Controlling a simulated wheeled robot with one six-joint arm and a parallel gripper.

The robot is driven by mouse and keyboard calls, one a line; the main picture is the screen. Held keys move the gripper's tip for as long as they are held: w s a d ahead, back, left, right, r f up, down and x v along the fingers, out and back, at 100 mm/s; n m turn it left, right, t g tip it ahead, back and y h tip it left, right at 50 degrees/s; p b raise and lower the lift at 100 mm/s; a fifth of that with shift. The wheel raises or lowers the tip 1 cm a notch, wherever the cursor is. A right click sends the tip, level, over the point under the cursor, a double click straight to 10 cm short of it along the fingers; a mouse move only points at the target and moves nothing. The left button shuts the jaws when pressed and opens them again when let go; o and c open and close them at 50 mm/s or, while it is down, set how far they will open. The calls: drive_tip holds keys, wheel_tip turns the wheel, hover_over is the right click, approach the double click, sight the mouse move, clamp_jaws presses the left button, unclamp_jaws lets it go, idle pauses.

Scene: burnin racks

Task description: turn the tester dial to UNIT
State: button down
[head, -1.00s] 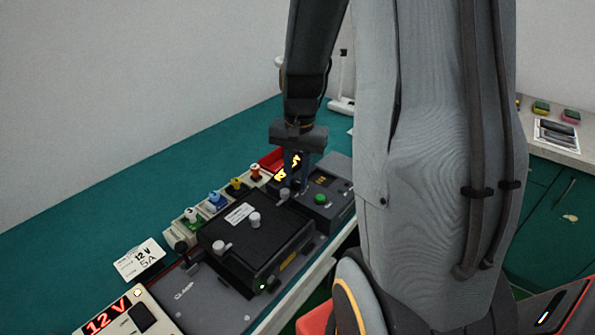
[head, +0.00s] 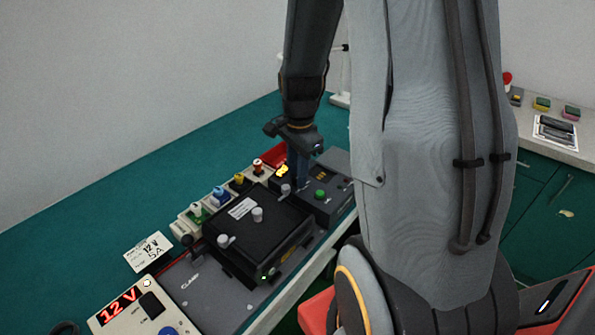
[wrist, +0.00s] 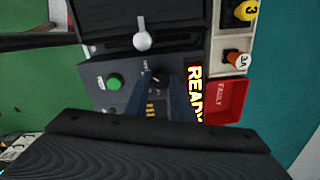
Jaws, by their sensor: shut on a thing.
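The tester is a dark grey box with a green button (head: 320,195), at the far end of the bench row in the head view. In the wrist view its panel (wrist: 97,70) shows the green button at left and the small dark dial (wrist: 159,77) near the middle. My gripper (wrist: 160,82) points down at the panel, its two fingers closed on either side of the dial. In the head view my gripper (head: 299,183) hides the dial. The dial's pointer and labels are too small or covered to read.
A lit READY display (wrist: 195,93) and a red FAULT tray (wrist: 226,99) lie right of the dial in the wrist view. A black clamp box (head: 255,235) with pale knobs stands close by. Coloured plugs (head: 220,195) line its left. A 12 V supply (head: 125,310) is nearer.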

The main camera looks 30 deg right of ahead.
idle(0.4)
drive_tip(key=c, duration=1.5)
unclamp_jaws()
drive_tip(key=shift+r, duration=0.15)
drive_tip(key=shift+s+r+b, duration=0.15)
drive_tip(key=shift+r+b, duration=0.7)
drive_tip(key=shift+r, duration=2.95)
drive_tip(key=shift+s, duration=0.15)
